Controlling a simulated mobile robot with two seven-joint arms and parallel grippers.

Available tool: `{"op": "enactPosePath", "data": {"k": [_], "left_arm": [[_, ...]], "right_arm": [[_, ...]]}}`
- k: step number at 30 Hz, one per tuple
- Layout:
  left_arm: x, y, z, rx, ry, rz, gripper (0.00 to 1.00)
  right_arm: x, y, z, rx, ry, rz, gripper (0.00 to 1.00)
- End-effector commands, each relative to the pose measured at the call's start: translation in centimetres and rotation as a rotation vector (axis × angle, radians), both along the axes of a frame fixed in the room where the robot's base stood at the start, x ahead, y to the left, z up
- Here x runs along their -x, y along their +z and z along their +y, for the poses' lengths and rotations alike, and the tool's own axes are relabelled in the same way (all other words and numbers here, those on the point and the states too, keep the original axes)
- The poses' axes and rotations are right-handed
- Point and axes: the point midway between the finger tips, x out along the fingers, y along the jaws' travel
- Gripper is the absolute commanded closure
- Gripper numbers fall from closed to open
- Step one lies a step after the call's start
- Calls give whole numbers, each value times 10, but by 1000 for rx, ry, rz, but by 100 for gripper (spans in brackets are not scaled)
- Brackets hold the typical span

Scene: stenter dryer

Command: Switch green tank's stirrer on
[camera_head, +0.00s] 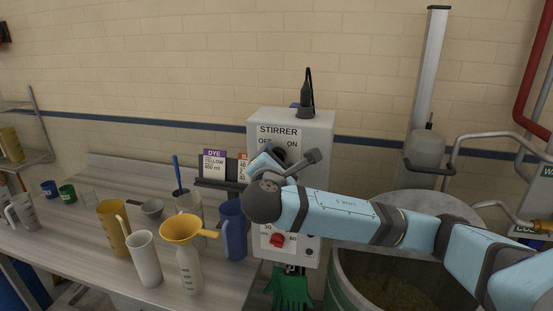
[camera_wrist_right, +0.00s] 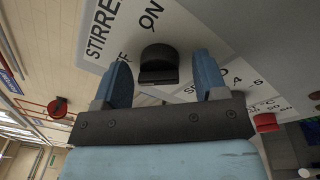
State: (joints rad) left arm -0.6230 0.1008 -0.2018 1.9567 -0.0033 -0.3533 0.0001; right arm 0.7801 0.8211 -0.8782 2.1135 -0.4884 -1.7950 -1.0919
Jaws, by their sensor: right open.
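I cannot tell which word the knob points to. My right gripper (camera_wrist_right: 162,82) is open, its two blue fingers on either side of the knob in the picture, with nothing clearly gripped. It also shows in front of the box in the head view (camera_head: 268,160). A tank with a green band (camera_head: 343,288) stands right of the box, partly behind my right arm.
A red knob (camera_head: 277,240) is lower on the box, and green gloves (camera_head: 290,288) hang below it. A blue jug (camera_head: 233,230), a yellow funnel (camera_head: 187,228) and several other vessels crowd the table (camera_head: 90,262) to the left. Pipes (camera_head: 500,140) run at the right.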

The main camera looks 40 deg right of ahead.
Motion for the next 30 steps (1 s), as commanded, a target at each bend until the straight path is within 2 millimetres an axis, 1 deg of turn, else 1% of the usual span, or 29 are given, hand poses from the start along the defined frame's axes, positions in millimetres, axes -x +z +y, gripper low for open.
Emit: {"op": "enactPosePath", "data": {"k": [4, 5, 6, 8, 9, 11, 17, 23, 26, 30], "left_arm": [[0, -2, 1, -3, 0, 2, 61], [0, -2, 2, -4, -1, 2, 61], [0, -1, 2, -4, -1, 1, 61], [0, -1, 2, -5, -2, 0, 61], [0, 0, 2, -5, -2, -1, 61], [-1, 1, 2, -5, -2, -3, 61], [-2, 3, 2, -4, -3, -9, 61], [-3, 0, 1, -12, -14, -19, 61], [-3, -2, 1, -21, -28, -27, 61], [-1, -14, 3, -29, -38, -25, 61]], "right_arm": [[0, 0, 0, 0, 0, 0, 34], [0, 0, 0, 0, 0, 0, 37], [0, 0, 0, 0, 1, -1, 46], [0, 0, 0, 0, 1, -1, 60], [0, 0, 0, 0, 1, -1, 69], [0, 0, 0, 0, 1, -1, 82], [0, -1, 1, -2, 1, -3, 82], [0, -3, 1, -35, 1, -41, 82], [0, -5, 1, -70, 2, -80, 82], [1, -7, 1, -139, 1, -158, 82]]}}
